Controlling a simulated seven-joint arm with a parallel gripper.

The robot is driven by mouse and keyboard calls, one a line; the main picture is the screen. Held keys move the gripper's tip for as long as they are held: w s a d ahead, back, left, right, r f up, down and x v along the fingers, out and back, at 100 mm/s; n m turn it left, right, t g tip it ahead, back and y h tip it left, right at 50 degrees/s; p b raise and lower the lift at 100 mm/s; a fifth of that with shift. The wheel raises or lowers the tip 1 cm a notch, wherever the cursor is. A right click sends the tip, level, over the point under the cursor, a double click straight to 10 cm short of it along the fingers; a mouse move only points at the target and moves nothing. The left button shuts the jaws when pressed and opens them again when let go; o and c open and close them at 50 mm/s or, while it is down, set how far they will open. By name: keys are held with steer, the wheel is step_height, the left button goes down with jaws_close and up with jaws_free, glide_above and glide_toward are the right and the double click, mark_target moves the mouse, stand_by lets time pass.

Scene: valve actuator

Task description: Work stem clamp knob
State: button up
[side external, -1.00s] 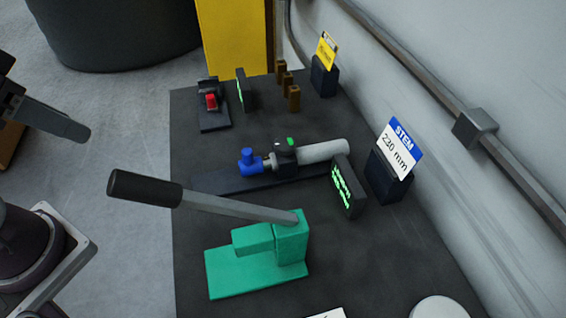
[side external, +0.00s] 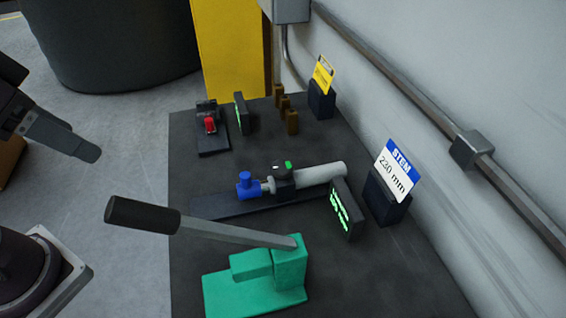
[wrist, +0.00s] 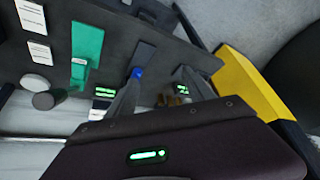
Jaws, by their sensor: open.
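The stem assembly lies on a dark base plate (side external: 215,208) mid-bench. I cannot tell for sure which part is the clamp knob. The blue fitting also shows in the wrist view (wrist: 137,73). My gripper (wrist: 163,76) is open and empty, its two fingers spread. In the side view a finger (side external: 70,138) hangs left of the bench, apart from the assembly.
A green lever press (side external: 262,285) stands in front, its black-handled lever (side external: 143,214) reaching left. A display (side external: 345,208) and a "STEM 230 mm" sign (side external: 398,172) stand right. A red-switch device (side external: 210,126) and brown posts (side external: 290,120) stand behind. A wall (side external: 480,80) bounds the right.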

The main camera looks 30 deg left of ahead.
steer(key=w+d+r+m+g, duration=0.25)
steer(key=w+m, duration=0.25)
steer(key=w, duration=0.4)
steer(key=m+g, duration=0.3)
steer(key=m, duration=0.9)
glide_above(282, 166)
step_height(282, 166, down, 14)
steer(key=shift+r, duration=0.2)
step_height(282, 166, down, 6)
steer(key=shift+r, duration=0.1)
steer(key=shift+f, duration=0.65)
jaws_close()
